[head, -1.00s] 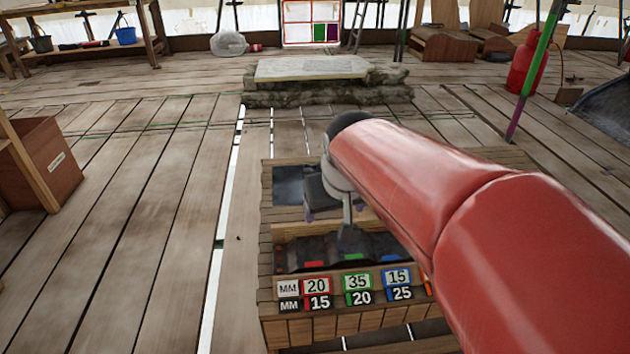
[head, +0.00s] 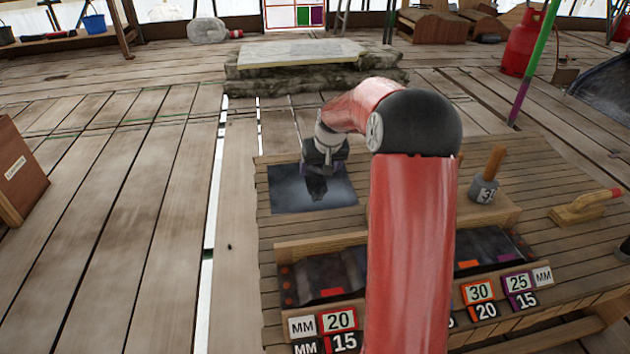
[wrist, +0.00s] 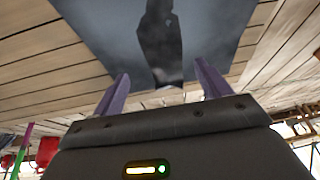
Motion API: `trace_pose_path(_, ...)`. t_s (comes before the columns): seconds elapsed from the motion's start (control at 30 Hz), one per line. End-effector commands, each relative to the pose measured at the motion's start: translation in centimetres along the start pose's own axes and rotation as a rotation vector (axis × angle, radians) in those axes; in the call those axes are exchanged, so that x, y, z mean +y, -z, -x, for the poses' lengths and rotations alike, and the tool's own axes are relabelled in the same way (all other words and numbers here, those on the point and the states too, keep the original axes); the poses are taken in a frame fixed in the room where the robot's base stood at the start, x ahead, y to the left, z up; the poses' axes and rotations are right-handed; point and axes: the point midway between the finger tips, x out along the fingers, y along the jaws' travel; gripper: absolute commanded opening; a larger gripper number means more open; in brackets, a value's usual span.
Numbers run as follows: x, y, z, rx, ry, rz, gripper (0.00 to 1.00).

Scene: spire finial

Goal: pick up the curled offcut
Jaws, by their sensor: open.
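I cannot make out a curled offcut in either view. My gripper (head: 322,166) is over a dark, shiny grey sheet (head: 290,195) lying on the slatted bench. In the wrist view the two purple fingers (wrist: 161,74) stand wide apart with nothing seen between them. The sheet (wrist: 110,35) fills the upper middle there, with a dark elongated shape on it that looks like a reflection or shadow of my arm. My arm hides the middle of the bench.
A dark sorting tray (head: 320,277) with numbered labels runs along the bench front. A mallet-like tool (head: 485,185) and a wooden tool (head: 583,207) are at right. A stone block (head: 300,58) is behind. Plank floor at left is mostly clear.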

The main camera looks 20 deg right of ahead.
Motion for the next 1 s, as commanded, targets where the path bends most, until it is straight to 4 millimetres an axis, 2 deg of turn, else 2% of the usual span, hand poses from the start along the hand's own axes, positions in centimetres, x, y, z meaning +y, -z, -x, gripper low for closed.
trace_pose_path(0.3,-0.7,-0.2,-4.4,-0.002,0.0,0.0,0.76)
trace_pose_path(0.57,-0.7,-0.1,-4.7,0.0,0.0,0.0,0.76)
trace_pose_path(0.9,-0.7,-0.2,-4.7,-0.001,0.0,0.0,0.32)
trace_pose_path(1.0,-0.7,-0.1,-4.6,0.0,0.0,0.0,0.22)
